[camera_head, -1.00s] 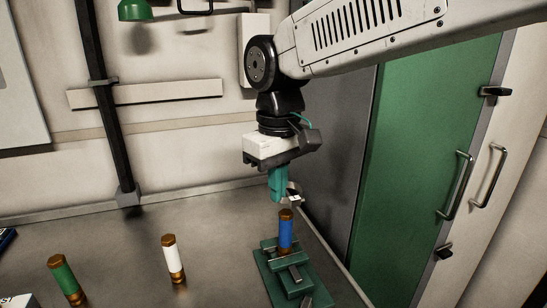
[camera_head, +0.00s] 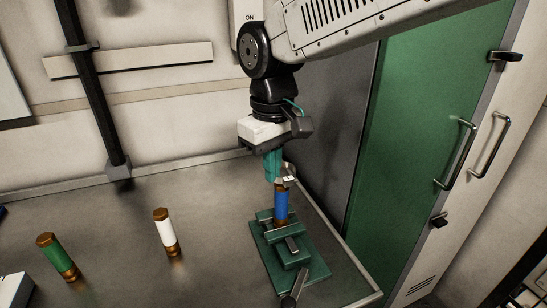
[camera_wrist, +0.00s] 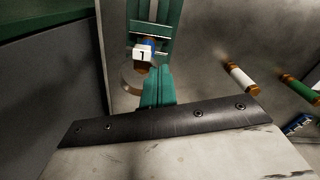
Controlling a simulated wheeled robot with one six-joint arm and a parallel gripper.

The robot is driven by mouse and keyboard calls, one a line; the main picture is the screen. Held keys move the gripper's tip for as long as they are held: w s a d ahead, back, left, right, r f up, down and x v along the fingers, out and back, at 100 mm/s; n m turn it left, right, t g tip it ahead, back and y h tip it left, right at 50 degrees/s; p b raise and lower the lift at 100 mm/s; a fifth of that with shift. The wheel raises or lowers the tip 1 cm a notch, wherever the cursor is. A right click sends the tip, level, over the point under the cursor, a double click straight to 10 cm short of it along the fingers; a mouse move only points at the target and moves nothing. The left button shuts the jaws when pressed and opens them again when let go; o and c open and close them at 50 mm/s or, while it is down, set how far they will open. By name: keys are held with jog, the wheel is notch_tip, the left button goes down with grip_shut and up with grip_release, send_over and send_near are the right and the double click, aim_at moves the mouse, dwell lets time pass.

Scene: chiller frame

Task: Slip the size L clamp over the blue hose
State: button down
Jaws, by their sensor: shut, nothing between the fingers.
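The blue hose (camera_head: 281,207) stands upright with brown ends in a green fixture (camera_head: 310,268); a little of its blue shows in the wrist view (camera_wrist: 152,43). My gripper (camera_head: 272,178) points down at the hose top, its teal fingers shut; they also show in the wrist view (camera_wrist: 157,85). A metal ring clamp (camera_head: 288,171) with a white tag (camera_wrist: 143,52) is by the fingertips at the hose top. The tag mark is too small to read surely. I cannot tell whether the ring is around the hose end or just above or beside it.
A white hose (camera_head: 165,232) and a green hose (camera_head: 59,256) stand on the metal table to the left. A green door (camera_head: 420,110) with handles and a grey panel are close on the right. The table between the hoses is clear.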

jog(key=shift+f, duration=2.5)
jog(key=c, duration=1.6)
grip_release()
jog(key=shift+c, duration=0.2)
notch_tip(320, 180, up, 8)
